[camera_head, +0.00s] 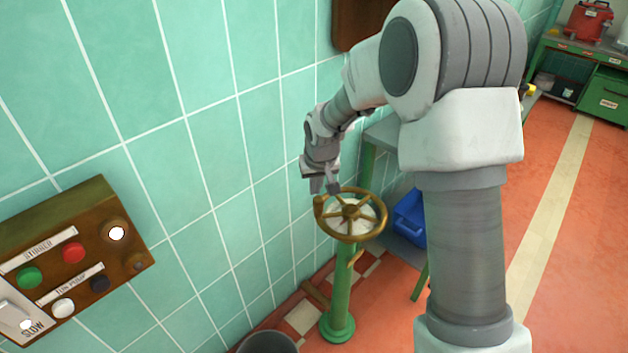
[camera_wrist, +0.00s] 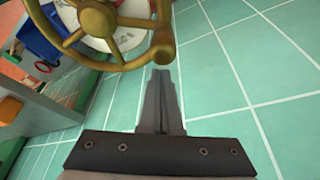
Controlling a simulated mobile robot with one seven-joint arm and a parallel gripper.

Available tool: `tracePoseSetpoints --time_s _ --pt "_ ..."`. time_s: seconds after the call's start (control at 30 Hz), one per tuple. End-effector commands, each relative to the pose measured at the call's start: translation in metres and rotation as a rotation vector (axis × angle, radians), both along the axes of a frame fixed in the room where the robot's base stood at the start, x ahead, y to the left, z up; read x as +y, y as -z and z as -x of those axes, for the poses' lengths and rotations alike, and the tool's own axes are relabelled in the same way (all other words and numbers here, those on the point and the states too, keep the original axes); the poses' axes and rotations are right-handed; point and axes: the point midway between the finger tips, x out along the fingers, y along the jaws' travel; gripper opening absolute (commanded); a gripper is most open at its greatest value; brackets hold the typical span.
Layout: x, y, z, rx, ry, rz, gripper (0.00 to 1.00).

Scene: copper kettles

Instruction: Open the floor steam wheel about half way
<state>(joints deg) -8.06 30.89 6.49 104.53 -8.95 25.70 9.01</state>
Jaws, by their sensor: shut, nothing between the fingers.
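The floor steam wheel (camera_head: 349,237) is a brass handwheel with spokes, above a pale disc, on top of a green floor post (camera_head: 341,295). It also shows at the top of the wrist view (camera_wrist: 133,63), partly cut off by the frame edge. A round brass knob (camera_wrist: 162,46) stands on its rim. My gripper (camera_head: 326,190) is just above the far left rim of the wheel, near the knob. In the wrist view, my gripper (camera_wrist: 160,75) is shut and empty, its fingertips just below the knob. I cannot tell whether they touch it.
The teal tiled wall (camera_head: 240,130) runs close behind the wheel. A control box (camera_head: 75,262) with several buttons is at the lower left. A dark bucket (camera_head: 268,342) stands at the bottom. A blue bin (camera_head: 409,216) sits by a bench behind the wheel. Open orange floor lies right.

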Motion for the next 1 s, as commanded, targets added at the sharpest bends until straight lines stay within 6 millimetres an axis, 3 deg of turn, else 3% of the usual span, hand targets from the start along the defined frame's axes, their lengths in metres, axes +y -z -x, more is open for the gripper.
tracePoseSetpoints --time_s 1.0 --pt "-0.002 -0.001 0.016 0.000 -0.072 -0.001 0.00"
